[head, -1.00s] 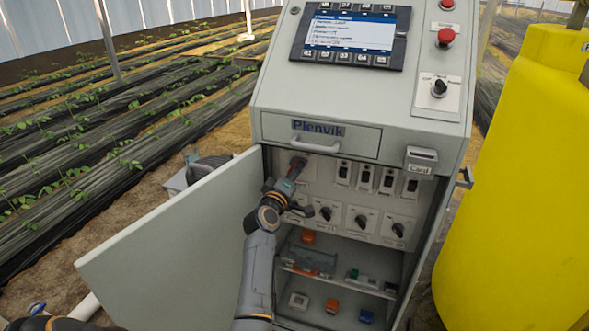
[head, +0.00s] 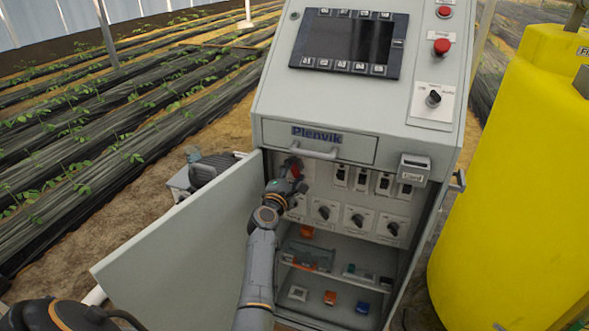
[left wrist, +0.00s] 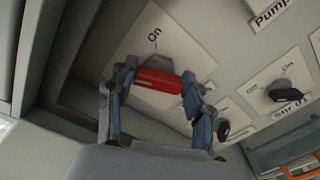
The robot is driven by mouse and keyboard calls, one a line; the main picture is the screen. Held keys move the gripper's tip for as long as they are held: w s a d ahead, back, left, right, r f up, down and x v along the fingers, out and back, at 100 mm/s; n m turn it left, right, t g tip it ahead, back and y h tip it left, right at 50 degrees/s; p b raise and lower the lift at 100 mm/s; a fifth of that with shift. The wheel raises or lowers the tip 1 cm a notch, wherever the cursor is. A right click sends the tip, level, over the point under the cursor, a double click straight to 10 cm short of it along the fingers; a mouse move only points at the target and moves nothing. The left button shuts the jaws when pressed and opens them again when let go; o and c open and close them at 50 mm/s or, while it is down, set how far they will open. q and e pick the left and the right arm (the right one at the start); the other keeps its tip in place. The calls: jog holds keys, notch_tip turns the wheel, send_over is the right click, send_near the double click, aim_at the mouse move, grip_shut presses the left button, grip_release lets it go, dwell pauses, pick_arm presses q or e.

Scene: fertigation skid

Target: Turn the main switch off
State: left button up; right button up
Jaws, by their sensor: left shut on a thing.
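The main switch's red handle (head: 296,171) is inside the open cabinet, at the upper left of the inner panel. My left gripper (head: 291,179) is shut on this handle. In the wrist view its two fingers (left wrist: 155,92) are on either side of the handle. The fingers and wrist hide part of the switch in the head view. The display (head: 347,41) on top of the cabinet is dark. My right gripper is not in view.
The cabinet door (head: 180,235) stands open at left of my arm. Breakers (head: 362,179) and rotary knobs (head: 357,219) sit right of the switch. Shelves below hold small parts. A drawer (head: 318,143) is just above. A yellow tank (head: 515,180) stands at right.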

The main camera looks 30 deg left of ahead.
pick_arm(q)
jog(key=shift+n+p, duration=0.8)
jog(key=shift+n, duration=1.4)
jog(key=o, duration=1.1)
jog(key=shift+o, duration=0.2)
jog(key=shift+r, duration=0.1)
